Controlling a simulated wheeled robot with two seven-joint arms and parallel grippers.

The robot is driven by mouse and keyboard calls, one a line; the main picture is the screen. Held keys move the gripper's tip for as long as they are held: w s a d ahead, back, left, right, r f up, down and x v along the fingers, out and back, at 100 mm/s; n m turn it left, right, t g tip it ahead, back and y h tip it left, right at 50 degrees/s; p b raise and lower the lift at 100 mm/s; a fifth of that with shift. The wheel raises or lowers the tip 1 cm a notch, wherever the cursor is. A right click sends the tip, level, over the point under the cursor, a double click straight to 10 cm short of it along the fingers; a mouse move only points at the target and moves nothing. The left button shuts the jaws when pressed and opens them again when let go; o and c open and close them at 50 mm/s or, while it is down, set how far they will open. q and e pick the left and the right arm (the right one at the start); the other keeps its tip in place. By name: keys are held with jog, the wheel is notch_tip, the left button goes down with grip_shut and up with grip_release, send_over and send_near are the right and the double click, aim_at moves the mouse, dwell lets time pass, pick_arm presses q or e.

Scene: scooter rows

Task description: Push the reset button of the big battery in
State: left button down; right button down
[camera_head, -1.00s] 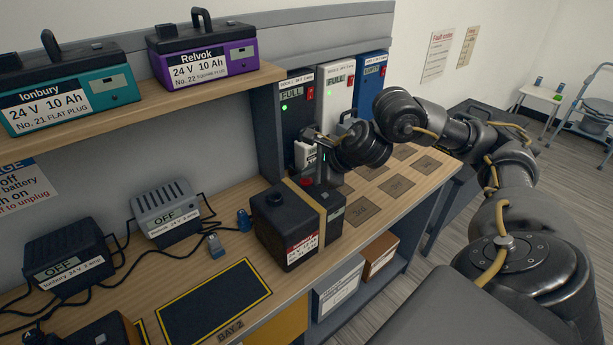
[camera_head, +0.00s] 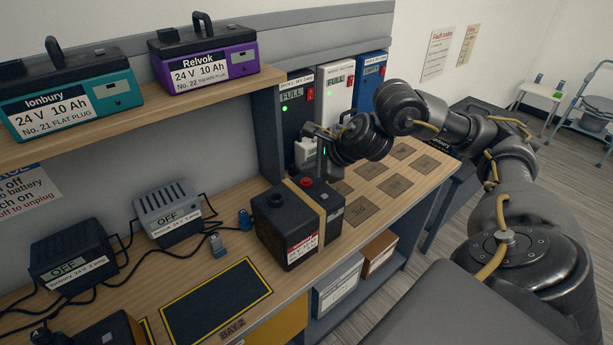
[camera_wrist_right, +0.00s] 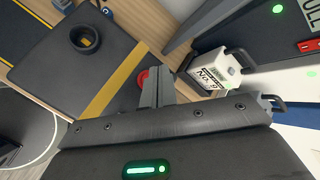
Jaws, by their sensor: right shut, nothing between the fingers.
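The big battery (camera_head: 283,244) is a black box with a tan strap, standing upright on the wooden bench. A red button (camera_head: 306,182) sits on its top near the back edge. In the right wrist view the battery top (camera_wrist_right: 75,75) fills the left side, with a yellow strap across it. My right gripper (camera_head: 323,178) is shut and empty, pointing down just right of the red button. In the right wrist view the fingertips (camera_wrist_right: 156,76) partly cover the button (camera_wrist_right: 143,78); I cannot tell whether they touch. My left gripper is not in view.
Two batteries, teal (camera_head: 70,100) and purple (camera_head: 205,62), stand on the shelf above. Two chargers with cables (camera_head: 167,210) are at left. A small white labelled box (camera_wrist_right: 212,72) is beside the fingers.

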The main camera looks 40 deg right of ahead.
aim_at(310, 185)
notch_tip(310, 185, up, 5)
jog(key=p, duration=0.4)
jog(key=shift+f, duration=0.1)
dwell(0.7)
